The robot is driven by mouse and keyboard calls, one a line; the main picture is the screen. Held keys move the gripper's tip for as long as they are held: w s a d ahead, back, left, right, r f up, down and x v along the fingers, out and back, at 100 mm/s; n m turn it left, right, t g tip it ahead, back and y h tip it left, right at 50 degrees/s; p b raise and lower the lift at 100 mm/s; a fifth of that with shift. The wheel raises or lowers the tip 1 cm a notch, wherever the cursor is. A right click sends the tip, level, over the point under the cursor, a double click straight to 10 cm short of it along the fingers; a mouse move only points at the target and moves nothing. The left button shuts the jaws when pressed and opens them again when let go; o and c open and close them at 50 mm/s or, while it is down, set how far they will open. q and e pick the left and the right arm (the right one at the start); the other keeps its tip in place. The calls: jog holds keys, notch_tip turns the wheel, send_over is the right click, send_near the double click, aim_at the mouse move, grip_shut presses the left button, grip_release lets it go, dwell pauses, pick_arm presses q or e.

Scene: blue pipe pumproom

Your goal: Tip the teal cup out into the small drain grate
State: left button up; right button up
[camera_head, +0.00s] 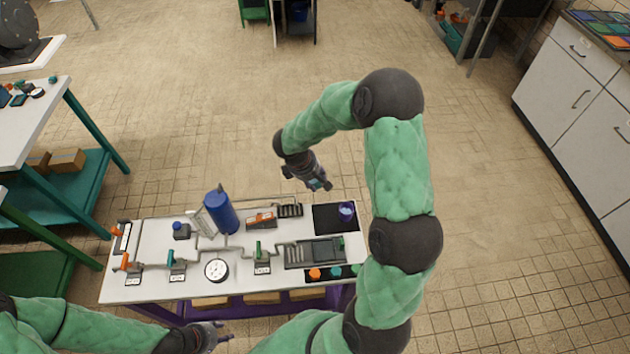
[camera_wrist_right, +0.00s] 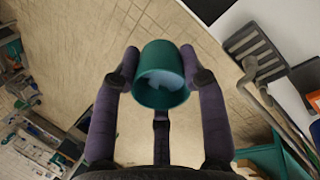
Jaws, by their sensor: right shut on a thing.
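The teal cup (camera_wrist_right: 150,92) is between the fingers of my right gripper (camera_wrist_right: 160,70) in the right wrist view. The gripper is shut on it. Its mouth faces the wrist camera, and something pale bluish shows inside. In the head view my right gripper (camera_head: 318,184) is above and beyond the table's back edge, and the cup is hard to make out there. A small dark slotted grate (camera_head: 290,210) lies near the back edge, just left of the black mat; it also shows in the right wrist view (camera_wrist_right: 256,52). My left gripper (camera_head: 214,333) is empty in front of the table, its fingers apart.
The white table (camera_head: 150,290) holds a blue cylinder (camera_head: 221,212), grey pipes, a gauge (camera_head: 216,270) and a larger slotted tray (camera_head: 315,252). The floor behind the table is clear.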

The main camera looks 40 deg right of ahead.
jog(key=shift+a+h+b, duration=0.2)
jog(key=shift+h+b, duration=0.3)
jog(key=shift+b, duration=0.3)
jog(key=shift+a+f+h+b, duration=0.1)
jog(key=shift+a+h+b, duration=0.6)
jog(key=shift+b, duration=0.4)
jog(key=shift+w+a+f+h+b, duration=0.1)
jog(key=shift+a+h+b, duration=0.35)
jog(key=shift+h+b, duration=0.65)
jog(key=shift+s+a+f+h+b, duration=0.1)
jog(key=shift+a+h+b, duration=0.35)
jog(key=shift+h+b, duration=0.65)
jog(key=shift+w+a+h+b, duration=0.1)
jog(key=shift+a+h+b, duration=0.35)
jog(key=shift+h+b, duration=0.6)
jog(key=shift+b, duration=0.45)
jog(key=shift+a+r+h+b, duration=0.1)
jog(key=shift+a+h+b, duration=0.05)
jog(key=shift+h+b, duration=0.5)
jog(key=shift+r, duration=0.1)
